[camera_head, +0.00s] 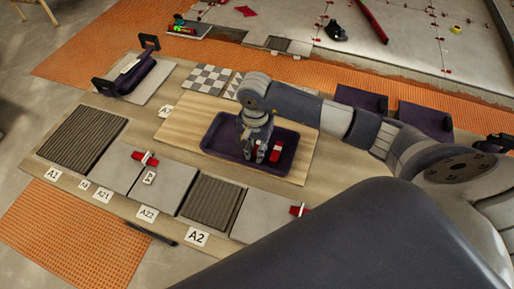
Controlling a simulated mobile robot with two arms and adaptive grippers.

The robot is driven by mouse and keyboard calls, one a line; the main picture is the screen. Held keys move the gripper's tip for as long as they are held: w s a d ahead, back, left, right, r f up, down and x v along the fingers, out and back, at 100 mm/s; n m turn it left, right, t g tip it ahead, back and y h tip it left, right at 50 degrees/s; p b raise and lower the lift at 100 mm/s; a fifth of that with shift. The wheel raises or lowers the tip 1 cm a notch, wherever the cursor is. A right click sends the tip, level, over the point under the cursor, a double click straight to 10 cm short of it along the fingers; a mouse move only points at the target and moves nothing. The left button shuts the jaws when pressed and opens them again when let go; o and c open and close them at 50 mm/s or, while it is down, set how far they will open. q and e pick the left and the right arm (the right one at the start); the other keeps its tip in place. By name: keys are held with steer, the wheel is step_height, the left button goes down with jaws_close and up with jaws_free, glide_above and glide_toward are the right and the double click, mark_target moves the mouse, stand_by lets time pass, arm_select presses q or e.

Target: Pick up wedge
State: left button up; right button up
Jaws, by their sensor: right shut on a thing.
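My right gripper (262,157) points down into a dark purple tray (216,147) on a light wooden board. It is shut on a red wedge, mostly hidden by the fingers. Red wedge material (276,153) shows at the right side of the fingers, with a pale part by it. I cannot tell whether this is the held wedge or another one beside it. Whether the held wedge touches the tray floor is hidden too. My left gripper is not in view.
A handled purple tool (135,74) stands at back left. Purple trowel-like plates (425,120) lie to the right.

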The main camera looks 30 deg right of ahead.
mark_target(255, 152)
steer(key=shift+w+r, duration=0.1)
steer(key=shift+r, duration=0.55)
step_height(255, 152, up, 2)
steer(key=shift+r+b, duration=0.15)
steer(key=shift+b, duration=0.5)
steer(key=s+a+b, duration=0.1)
steer(key=s+a, duration=0.2)
steer(key=s, duration=0.1)
steer(key=s+a+r+b, duration=0.1)
steer(key=s+a, duration=0.2)
steer(key=s, duration=0.1)
steer(key=s+a, duration=0.3)
steer(key=s, duration=0.2)
steer(key=shift+a+r+b, duration=0.2)
steer(key=shift+a+b, duration=0.05)
steer(key=shift+b, duration=0.15)
